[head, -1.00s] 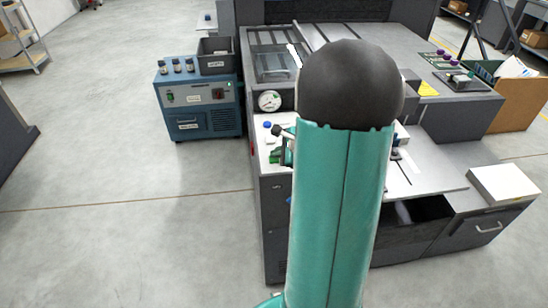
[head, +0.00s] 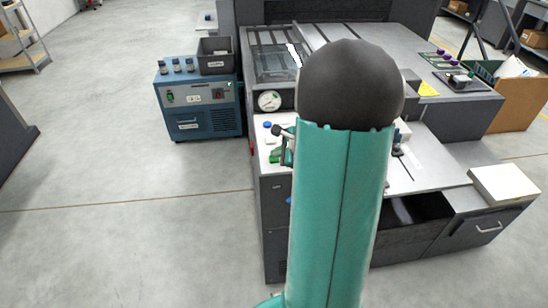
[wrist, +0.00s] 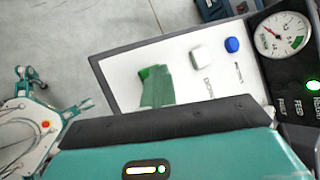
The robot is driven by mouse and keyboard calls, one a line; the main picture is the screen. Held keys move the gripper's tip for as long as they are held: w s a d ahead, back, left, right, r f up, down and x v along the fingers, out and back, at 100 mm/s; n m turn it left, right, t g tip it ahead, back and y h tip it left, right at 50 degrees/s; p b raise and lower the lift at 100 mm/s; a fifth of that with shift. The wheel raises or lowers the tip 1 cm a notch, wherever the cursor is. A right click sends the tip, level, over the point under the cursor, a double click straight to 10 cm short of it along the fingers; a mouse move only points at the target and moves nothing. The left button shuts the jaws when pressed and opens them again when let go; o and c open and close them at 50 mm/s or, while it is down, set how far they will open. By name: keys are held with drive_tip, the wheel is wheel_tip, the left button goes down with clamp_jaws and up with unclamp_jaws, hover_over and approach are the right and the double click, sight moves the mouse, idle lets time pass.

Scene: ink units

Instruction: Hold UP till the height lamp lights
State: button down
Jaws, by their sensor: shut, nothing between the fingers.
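The white control plate (wrist: 120,85) carries a blue button (wrist: 232,45), a pale square button (wrist: 200,57) and a bright green button (wrist: 145,72). My gripper (wrist: 157,80) appears shut, as a dark green shape over the green button; whether it presses it is hard to tell. In the head view my gripper (head: 287,152) is small beside the plate (head: 266,160), partly behind my arm. A lamp (wrist: 313,85) by the gauge (wrist: 283,33) glows green; its tilted label may read HEIGHT. A label beside it looks like FEED.
The press's grey feed table (head: 440,170) extends right of my arm, with a white block (head: 504,184) beyond. A blue cabinet (head: 200,105) with a dark bin (head: 215,55) stands left. Open floor (head: 120,220) lies at front left.

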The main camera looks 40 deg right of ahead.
sight(277, 160)
drive_tip(key=shift+r, duration=0.8)
drive_tip(key=shift+r, duration=2.5)
drive_tip(key=a+r+n+g+y, duration=0.1)
drive_tip(key=a+r+n, duration=0.15)
drive_tip(key=a, duration=0.35)
drive_tip(key=a+r+n+y, duration=0.1)
drive_tip(key=a+r+n, duration=0.1)
drive_tip(key=a+n, duration=0.3)
drive_tip(key=s+a+r+n+g+h, duration=0.1)
drive_tip(key=s+a+r+n, duration=0.2)
drive_tip(key=s+a+n, duration=0.4)
drive_tip(key=s+a+r+n+g+h, duration=0.1)
drive_tip(key=s+a+r+n+h, duration=0.1)
drive_tip(key=s+a+n, duration=0.6)
drive_tip(key=shift+s+a+r+n+g, duration=0.4)
drive_tip(key=shift+a+n, duration=1.15)
drive_tip(key=shift+a, duration=1.15)
